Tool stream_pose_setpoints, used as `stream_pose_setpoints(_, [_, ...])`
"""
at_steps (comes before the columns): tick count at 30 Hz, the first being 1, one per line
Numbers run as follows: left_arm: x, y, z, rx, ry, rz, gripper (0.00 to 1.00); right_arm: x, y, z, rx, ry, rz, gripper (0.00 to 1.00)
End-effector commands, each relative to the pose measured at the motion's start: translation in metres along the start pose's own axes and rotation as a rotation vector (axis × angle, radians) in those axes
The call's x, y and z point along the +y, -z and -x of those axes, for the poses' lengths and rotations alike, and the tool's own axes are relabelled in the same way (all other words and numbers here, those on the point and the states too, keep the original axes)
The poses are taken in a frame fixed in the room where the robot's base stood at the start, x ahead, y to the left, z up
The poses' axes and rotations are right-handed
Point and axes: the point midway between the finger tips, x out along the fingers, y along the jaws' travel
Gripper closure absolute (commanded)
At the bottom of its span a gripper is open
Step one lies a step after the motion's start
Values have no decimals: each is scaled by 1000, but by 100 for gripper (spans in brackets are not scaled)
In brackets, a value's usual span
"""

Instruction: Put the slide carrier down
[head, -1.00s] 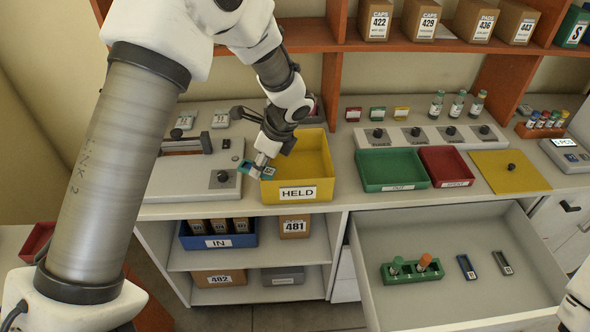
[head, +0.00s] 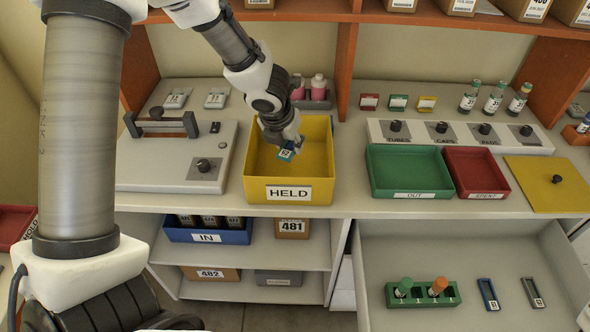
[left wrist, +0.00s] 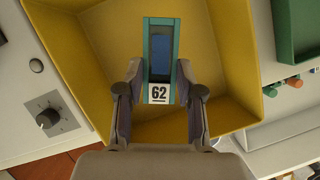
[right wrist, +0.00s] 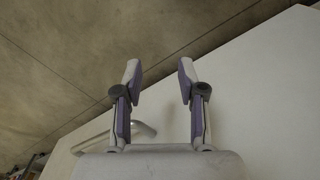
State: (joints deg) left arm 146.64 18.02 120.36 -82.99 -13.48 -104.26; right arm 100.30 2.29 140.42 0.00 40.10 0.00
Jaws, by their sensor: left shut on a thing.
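The slide carrier (left wrist: 161,50) is a small teal frame with a dark blue middle and a white label reading 62. My left gripper (left wrist: 160,85) is shut on its sides near the label end. In the head view the left gripper (head: 291,148) holds the carrier (head: 286,155) over the inside of the yellow HELD bin (head: 318,180). I cannot tell whether the carrier touches the bin floor. The yellow bin (left wrist: 95,50) surrounds the carrier in the left wrist view. My right gripper (right wrist: 158,80) is open and empty, away from the counter things, above a pale surface and grey floor.
A grey device with a knob (head: 203,165) stands left of the bin. A green OUT tray (head: 408,172) and a red SPENT tray (head: 476,173) stand to the right. An open drawer (head: 440,265) below holds a green rack (head: 422,294) and two slide carriers.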

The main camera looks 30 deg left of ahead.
Motion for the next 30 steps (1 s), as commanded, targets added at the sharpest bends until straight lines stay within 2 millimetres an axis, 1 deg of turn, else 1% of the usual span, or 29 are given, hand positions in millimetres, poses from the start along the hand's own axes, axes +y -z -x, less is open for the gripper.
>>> stream_pose_setpoints(1, [0, 9, -21, 2, 0, -1, 88, 0, 0, -20, -1, 0, 0, 60])
stream_pose_setpoints(5, [0, 16, -37, 1, -1, 0, 88, 0, 0, -32, -1, 0, 0, 60])
stream_pose_setpoints(10, [0, 27, -65, 1, -2, 2, 88, 0, 0, -54, 1, 0, 0, 60])
stream_pose_setpoints(12, [0, 28, -69, 1, -2, 2, 88, 0, 0, -57, 0, 0, 0, 60])
stream_pose_setpoints(18, [0, 27, -66, 1, -2, 3, 88, 0, 0, -53, 1, 0, 0, 60])
stream_pose_setpoints(22, [0, 29, -70, 1, -2, 3, 88, 0, 0, -57, 1, 0, 0, 60])
stream_pose_setpoints(23, [0, 29, -70, 0, -2, 3, 60, 0, 0, -57, 1, 0, 0, 60])
stream_pose_setpoints(24, [0, 28, -68, 0, -2, 3, 46, 0, 0, -56, 0, 0, 0, 60])
stream_pose_setpoints(25, [0, 28, -68, 1, -2, 3, 38, 0, 0, -56, 0, 0, 0, 60])
stream_pose_setpoints(30, [0, 28, -68, 0, -2, 3, 38, 0, 0, -56, 1, 0, 0, 60])
